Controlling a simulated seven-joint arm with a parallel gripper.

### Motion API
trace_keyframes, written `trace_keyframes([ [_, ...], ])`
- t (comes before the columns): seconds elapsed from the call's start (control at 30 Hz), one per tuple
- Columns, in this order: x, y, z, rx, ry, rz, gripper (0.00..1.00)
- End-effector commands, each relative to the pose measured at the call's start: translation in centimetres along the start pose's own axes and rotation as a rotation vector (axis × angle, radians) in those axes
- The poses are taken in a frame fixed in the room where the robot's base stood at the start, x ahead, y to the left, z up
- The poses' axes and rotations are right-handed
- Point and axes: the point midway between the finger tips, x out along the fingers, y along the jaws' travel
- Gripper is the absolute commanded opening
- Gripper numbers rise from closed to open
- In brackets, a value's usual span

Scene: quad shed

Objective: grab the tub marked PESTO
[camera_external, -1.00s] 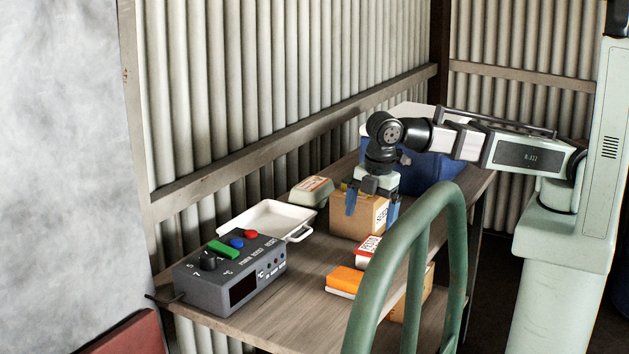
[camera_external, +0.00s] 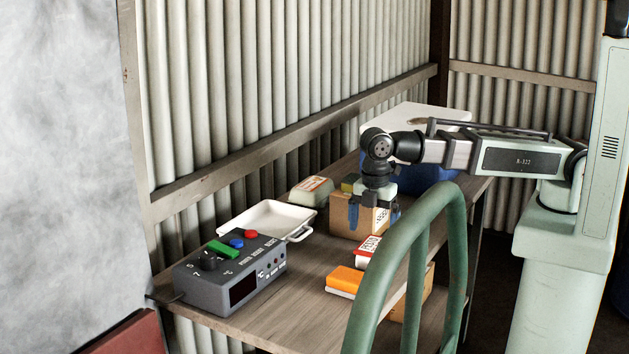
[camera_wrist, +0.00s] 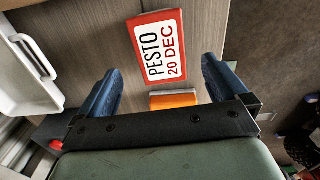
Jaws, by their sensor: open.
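The tub marked PESTO (camera_wrist: 161,47) is red and white, with "PESTO 20 DEC" on its label in the wrist view. It lies flat on the wooden bench and also shows in the external view (camera_external: 367,250), partly behind a green tube. My gripper (camera_wrist: 160,66) is open with nothing between its blue fingers. In the wrist view the tub shows beyond the fingertips, between their lines. In the external view my gripper (camera_external: 374,220) hangs pointing down near the cardboard box, higher in the picture than the tub and apart from it.
A cardboard box (camera_external: 342,214) stands close beside my fingers. An orange and white block (camera_external: 345,279) lies nearer the front edge. A white tray (camera_external: 268,217), a pale tub (camera_external: 311,190) and a grey control box (camera_external: 226,279) are to the left. A blue bin (camera_external: 425,181) stands behind.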

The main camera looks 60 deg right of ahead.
Motion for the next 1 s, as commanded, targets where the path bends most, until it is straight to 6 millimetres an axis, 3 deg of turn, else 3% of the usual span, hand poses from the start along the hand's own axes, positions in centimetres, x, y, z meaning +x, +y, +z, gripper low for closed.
trace_keyframes([
  [0.37, 1.5, 0.0, 0.1, 0.000, 0.000, 0.000, 1.00],
  [0.8, 5.8, -0.1, 0.4, 0.000, 0.000, 0.000, 1.00],
  [1.0, 6.3, -0.1, 0.4, 0.000, 0.001, 0.001, 1.00],
])
